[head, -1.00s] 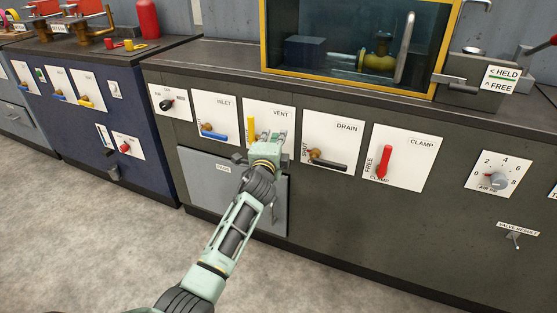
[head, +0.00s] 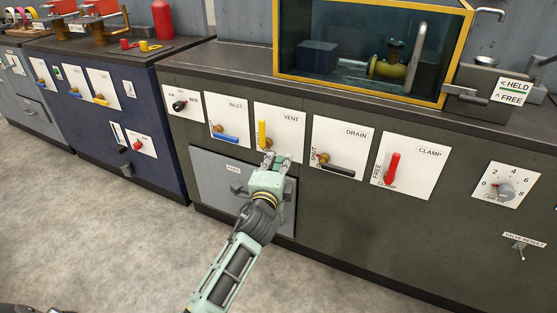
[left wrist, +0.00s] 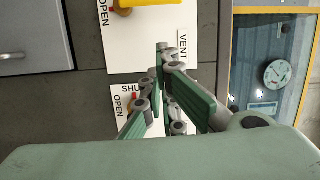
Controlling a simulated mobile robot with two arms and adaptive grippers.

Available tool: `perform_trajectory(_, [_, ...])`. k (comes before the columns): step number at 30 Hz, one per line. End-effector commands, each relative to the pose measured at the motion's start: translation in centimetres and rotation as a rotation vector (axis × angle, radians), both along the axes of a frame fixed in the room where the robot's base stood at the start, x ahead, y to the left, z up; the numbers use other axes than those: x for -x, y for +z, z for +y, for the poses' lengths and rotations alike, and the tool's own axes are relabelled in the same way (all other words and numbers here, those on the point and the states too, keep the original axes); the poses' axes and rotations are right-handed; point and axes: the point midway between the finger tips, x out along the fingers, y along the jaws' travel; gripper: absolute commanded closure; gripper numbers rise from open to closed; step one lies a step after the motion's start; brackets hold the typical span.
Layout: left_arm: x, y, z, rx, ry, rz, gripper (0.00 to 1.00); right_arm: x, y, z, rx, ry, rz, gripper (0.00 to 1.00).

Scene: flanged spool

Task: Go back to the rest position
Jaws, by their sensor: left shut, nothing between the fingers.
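My left gripper (head: 275,160) is shut and empty in the head view, in front of the bench face just below the yellow vent lever. The vent lever (head: 262,134) stands upright on its white VENT panel (head: 291,140). In the left wrist view the gripper's green fingers (left wrist: 165,75) meet in front of the panels, apart from the yellow lever (left wrist: 152,2) at the top edge. My right gripper does not show in either view.
The blue inlet lever (head: 226,137), black drain lever (head: 337,170) and red clamp lever (head: 392,168) are on neighbouring panels. A yellow-framed glass tank (head: 280,40) sits on the bench top. The floor (head: 100,220) in front is clear.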

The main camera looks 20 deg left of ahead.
Motion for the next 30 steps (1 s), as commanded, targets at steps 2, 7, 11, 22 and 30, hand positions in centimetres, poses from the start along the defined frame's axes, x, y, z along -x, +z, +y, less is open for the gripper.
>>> perform_trajectory(2, [0.0,0.0,0.0,0.000,0.000,0.000,1.00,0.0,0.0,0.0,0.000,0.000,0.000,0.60])
perform_trajectory(7, [0.0,0.0,0.0,0.000,0.000,0.000,1.00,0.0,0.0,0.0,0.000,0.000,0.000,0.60])
perform_trajectory(11, [0.0,0.0,0.0,0.000,0.000,0.000,1.00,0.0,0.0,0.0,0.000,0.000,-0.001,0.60])
perform_trajectory(22, [11.2,-9.7,0.4,0.497,0.172,0.255,1.00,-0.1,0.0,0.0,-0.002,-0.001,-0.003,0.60])
perform_trajectory(30, [26.2,-16.8,-3.1,0.968,0.413,0.583,1.00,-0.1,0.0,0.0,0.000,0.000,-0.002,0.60])
